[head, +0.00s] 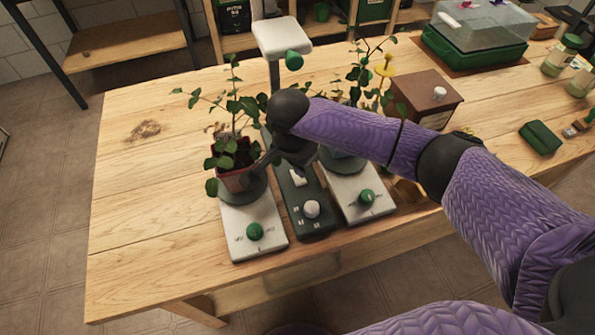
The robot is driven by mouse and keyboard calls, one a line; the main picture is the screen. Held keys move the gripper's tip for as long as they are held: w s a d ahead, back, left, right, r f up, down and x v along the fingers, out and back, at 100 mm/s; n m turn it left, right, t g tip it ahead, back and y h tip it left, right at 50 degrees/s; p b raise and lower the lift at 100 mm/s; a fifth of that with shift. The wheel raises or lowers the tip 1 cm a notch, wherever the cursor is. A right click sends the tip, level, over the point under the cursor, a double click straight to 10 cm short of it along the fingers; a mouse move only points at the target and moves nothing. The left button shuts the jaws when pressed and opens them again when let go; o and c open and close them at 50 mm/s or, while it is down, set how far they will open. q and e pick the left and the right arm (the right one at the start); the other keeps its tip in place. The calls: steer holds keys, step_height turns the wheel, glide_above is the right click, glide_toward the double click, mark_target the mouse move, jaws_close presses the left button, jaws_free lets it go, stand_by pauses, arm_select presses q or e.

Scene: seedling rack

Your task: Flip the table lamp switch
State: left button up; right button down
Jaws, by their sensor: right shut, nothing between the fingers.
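The table lamp (281,36) has a flat white head on a grey post, with a green knob (293,60) hanging under the head. The post runs down behind my right wrist towards a dark green base (318,226), which appears to belong to the lamp. On this base are a white rocker switch (298,178) and a round white knob (312,209). My right gripper (252,168) is shut and empty. It points down and left, beside the left potted plant, above and left of the rocker switch. Contact cannot be told. My left gripper is out of view.
White plates with green knobs flank the base, one left (240,243) and one right (350,212). Each bears a potted plant; the left pot (232,178) is red. A wooden box (424,96) and a green tray (474,52) stand right. The table's left side (150,180) is clear.

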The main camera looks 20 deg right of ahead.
mark_target(300, 181)
steer(key=shift+f+b, duration=0.4)
steer(key=shift+f, duration=0.75)
stand_by(0.9)
step_height(300, 181, up, 7)
steer(key=p, duration=0.8)
steer(key=shift+f, duration=0.15)
steer(key=shift+r+p, duration=0.25)
steer(key=shift+p, duration=0.1)
steer(key=shift+f, duration=0.15)
